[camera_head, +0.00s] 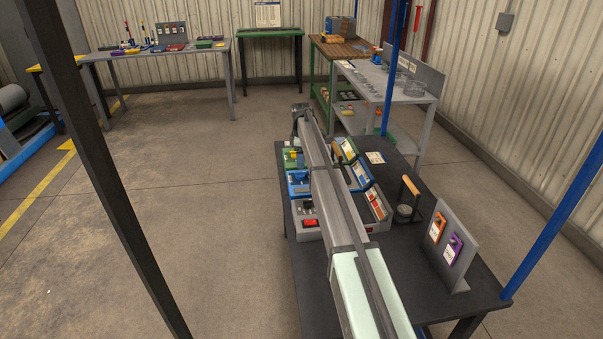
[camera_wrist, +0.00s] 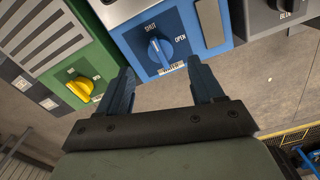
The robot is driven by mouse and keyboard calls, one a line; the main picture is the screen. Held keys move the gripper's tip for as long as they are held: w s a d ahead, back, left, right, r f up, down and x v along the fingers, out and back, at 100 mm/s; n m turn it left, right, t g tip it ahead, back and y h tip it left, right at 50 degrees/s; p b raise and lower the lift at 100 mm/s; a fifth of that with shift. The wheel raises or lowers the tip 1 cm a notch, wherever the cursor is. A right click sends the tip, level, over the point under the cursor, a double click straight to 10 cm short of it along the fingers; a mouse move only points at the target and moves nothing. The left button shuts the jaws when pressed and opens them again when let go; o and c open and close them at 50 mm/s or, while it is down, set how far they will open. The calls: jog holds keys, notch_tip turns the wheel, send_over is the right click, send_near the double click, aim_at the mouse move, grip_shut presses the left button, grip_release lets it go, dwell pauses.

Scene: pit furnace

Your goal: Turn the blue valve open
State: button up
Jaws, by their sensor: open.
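The blue valve (camera_wrist: 160,52) is a round blue knob with a raised grip on a blue panel (camera_wrist: 131,42). SHUT is printed above it and OPEN to its upper right; the grip appears to point toward SHUT. My gripper (camera_wrist: 161,68) is open and empty in the wrist view, one finger on each side of the knob's lower part in the picture. I cannot tell whether the fingers touch the knob or panel. In the head view the blue panel (camera_head: 298,184) stands left of my arm, and the fingertips cannot be made out.
A green panel (camera_wrist: 72,68) with a yellow knob (camera_wrist: 80,87) adjoins on the left in the wrist view. In the head view, a grey unit with a red part (camera_head: 310,223) sits nearer on the black table (camera_head: 425,264). Open floor lies left.

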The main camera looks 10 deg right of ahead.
aim_at(300, 175)
notch_tip(300, 175, down, 7)
jog(key=shift+f, duration=0.15)
dwell(0.4)
jog(key=c, duration=1.1)
jog(key=shift+o, duration=0.2)
